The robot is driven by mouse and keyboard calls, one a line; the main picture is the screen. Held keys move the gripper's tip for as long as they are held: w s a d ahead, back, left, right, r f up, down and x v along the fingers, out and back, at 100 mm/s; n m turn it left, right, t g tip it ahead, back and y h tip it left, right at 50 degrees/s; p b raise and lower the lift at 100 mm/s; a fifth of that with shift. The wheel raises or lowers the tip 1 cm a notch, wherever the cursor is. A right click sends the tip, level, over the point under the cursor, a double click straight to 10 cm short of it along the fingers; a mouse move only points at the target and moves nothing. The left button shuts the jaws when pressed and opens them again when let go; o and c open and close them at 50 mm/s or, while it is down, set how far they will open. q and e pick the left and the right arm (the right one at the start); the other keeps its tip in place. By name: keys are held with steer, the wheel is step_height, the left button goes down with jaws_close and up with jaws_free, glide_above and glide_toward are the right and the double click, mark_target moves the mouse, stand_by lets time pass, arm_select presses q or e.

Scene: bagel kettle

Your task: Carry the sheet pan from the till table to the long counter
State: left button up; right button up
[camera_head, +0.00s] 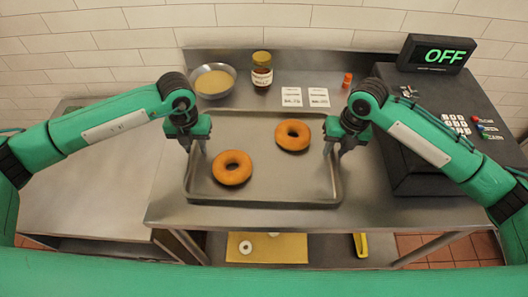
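The sheet pan (265,190) is a grey rimmed tray on the steel till table (375,210). It carries two brown bagels, one (232,180) at the left front and one (293,147) toward the back right. My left gripper (196,149) is at the pan's left rim, its fingers apart and pointing down. My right gripper (334,150) is at the right rim, its fingers also apart and pointing down. I cannot tell whether the fingers touch the rims. The steel counter (95,190) lies to the left, its top bare where it shows.
A yellow board (290,248) lies below the table.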

arm_select(q)
steer(key=c, duration=0.6)
arm_select(e)
steer(key=c, duration=0.6)
arm_select(q)
steer(key=shift+d, duration=0.1)
jaws_close()
arm_select(e)
steer(key=shift+a, duration=0.1)
jaws_close()
